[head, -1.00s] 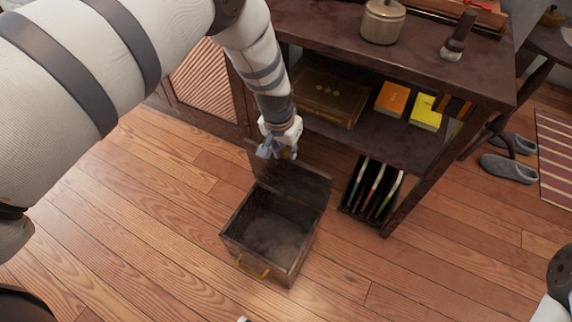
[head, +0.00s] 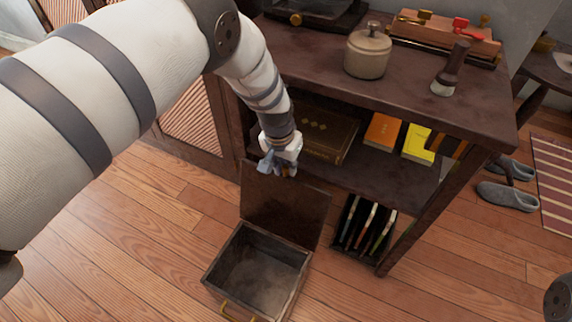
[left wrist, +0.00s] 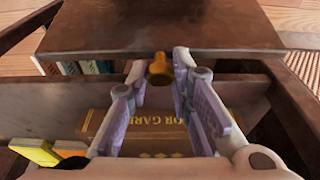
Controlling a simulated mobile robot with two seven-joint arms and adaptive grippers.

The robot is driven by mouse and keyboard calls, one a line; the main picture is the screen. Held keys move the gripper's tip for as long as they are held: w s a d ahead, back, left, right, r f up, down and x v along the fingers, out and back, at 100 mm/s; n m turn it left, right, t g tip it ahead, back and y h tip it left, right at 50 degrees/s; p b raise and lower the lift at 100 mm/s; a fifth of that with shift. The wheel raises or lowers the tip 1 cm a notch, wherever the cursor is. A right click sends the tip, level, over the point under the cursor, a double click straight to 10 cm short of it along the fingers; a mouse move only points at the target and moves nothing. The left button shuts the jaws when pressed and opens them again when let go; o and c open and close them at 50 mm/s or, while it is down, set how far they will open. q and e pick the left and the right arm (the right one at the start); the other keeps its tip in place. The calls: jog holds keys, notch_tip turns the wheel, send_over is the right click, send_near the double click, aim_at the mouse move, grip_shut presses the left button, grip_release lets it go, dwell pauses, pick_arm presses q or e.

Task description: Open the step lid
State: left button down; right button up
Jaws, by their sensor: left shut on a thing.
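The step box (head: 258,272) is a dark wooden box with a brass front handle (head: 236,312), standing on the floor. Its lid (head: 285,208) is raised at the back edge, and the inside is visible and looks empty. My left gripper (head: 277,168) is at the top edge of the raised lid. In the left wrist view, the lid (left wrist: 165,25) spans the top, and the left gripper's fingers (left wrist: 159,85) are shut on its brass knob (left wrist: 159,68). My right gripper is out of view.
A dark shelf unit (head: 400,100) stands close behind the lid, with a brown book (head: 318,137), an orange book (head: 383,131) and a yellow book (head: 418,144). A rack of thin books (head: 365,228) stands right of the lid. Floor (head: 120,240) is clear at left.

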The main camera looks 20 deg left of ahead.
pick_arm(q)
jog(key=shift+w+r, duration=0.1)
jog(key=c, duration=1.4)
grip_release()
jog(key=shift+c, duration=0.2)
jog(key=v, duration=1.2)
